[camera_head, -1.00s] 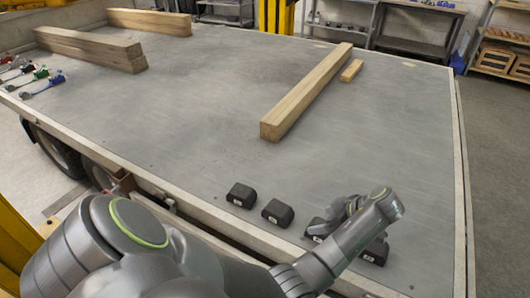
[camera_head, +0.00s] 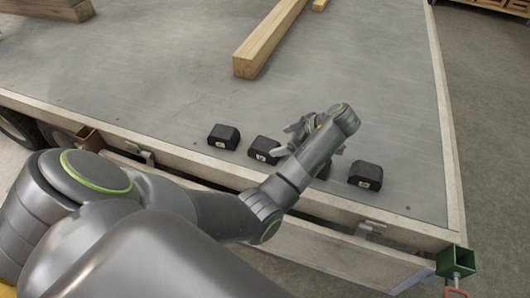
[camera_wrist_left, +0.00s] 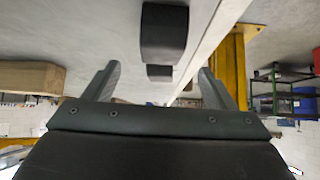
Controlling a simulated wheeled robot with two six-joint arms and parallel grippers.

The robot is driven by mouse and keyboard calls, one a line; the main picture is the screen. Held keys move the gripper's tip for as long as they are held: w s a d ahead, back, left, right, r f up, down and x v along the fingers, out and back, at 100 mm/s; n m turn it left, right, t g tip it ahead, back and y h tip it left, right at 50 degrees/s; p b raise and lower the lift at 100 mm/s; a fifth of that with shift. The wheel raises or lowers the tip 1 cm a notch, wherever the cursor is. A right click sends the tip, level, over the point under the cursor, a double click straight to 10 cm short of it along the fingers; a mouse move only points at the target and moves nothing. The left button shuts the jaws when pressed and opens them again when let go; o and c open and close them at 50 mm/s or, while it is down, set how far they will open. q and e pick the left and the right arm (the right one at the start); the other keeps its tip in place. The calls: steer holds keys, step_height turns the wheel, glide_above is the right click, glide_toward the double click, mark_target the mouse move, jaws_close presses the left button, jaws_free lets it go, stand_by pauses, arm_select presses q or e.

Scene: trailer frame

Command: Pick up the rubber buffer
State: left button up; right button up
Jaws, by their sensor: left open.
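Several black rubber buffers stand in a row near the front edge of the trailer bed. The leftmost buffer (camera_head: 224,137) and the rightmost buffer (camera_head: 365,175) are clear. The second buffer from the left (camera_head: 263,150) has my left gripper (camera_head: 284,141) at its right side. Another buffer (camera_head: 325,171) is largely hidden behind my left wrist. In the left wrist view, my left gripper (camera_wrist_left: 158,70) is open and empty. A near buffer (camera_wrist_left: 165,33) and a farther one (camera_wrist_left: 159,73) appear between and beyond its fingers. My right gripper is out of view.
A long wooden beam (camera_head: 268,42) lies on the trailer bed (camera_head: 150,80) behind the buffers, with more timber (camera_head: 45,12) at upper left. The bed's raised front rim (camera_head: 330,205) runs below the row. A green bracket (camera_head: 455,262) sits at the front right corner.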

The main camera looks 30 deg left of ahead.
mark_target(267, 145)
arm_select(q)
steer(key=x, duration=0.4)
steer(key=shift+s+a, duration=0.1)
steer(key=shift+a, duration=0.05)
steer(key=x, duration=0.4)
steer(key=shift+c, duration=0.5)
steer(key=c, duration=1.1)
steer(key=shift+r, duration=0.1)
steer(key=shift+c, duration=0.2)
